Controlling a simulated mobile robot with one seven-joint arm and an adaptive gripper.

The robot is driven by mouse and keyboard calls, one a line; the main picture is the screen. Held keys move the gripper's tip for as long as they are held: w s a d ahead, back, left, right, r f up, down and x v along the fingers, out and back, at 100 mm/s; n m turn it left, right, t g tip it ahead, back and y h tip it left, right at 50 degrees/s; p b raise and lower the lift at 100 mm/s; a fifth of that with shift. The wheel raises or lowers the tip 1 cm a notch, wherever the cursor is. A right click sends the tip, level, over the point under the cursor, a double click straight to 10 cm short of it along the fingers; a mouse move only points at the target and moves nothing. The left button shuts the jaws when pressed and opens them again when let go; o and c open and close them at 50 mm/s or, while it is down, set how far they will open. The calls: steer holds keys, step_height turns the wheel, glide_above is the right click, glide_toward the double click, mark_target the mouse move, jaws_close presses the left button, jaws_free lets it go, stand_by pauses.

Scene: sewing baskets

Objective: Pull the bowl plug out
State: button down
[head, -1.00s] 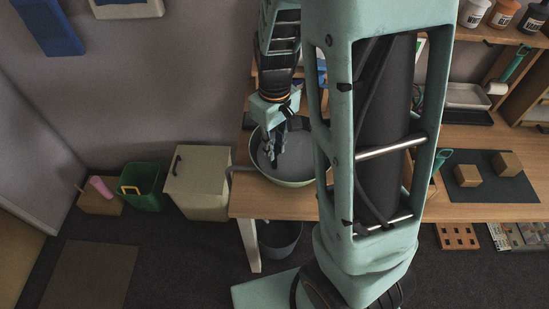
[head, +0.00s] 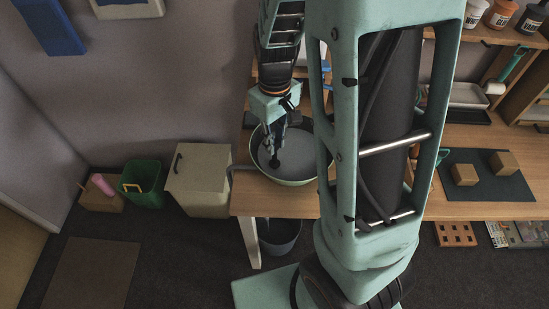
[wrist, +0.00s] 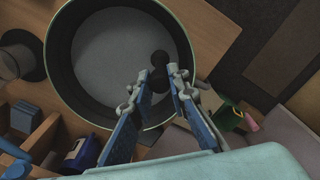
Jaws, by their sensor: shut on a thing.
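The bowl (head: 301,182) is a round basin with a pale rim and grey inside, set at the left end of the wooden table. In the wrist view the bowl (wrist: 95,50) fills the top. The dark plug (wrist: 158,78) shows between my fingertips, beside another dark round patch near the bowl's wall. I cannot tell whether that patch is part of the plug or the drain. My gripper (wrist: 158,73) reaches down into the bowl and is shut on the plug. In the head view my gripper (head: 275,158) hides most of the plug.
A grey bin (head: 279,238) stands under the table. A beige cabinet (head: 199,180) and a green bin (head: 143,184) stand on the floor to the left. A dark mat (head: 487,184) with wooden blocks lies on the table's right side.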

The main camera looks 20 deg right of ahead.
steer(key=shift+r+p, duration=1.5)
steer(key=shift+r, duration=0.5)
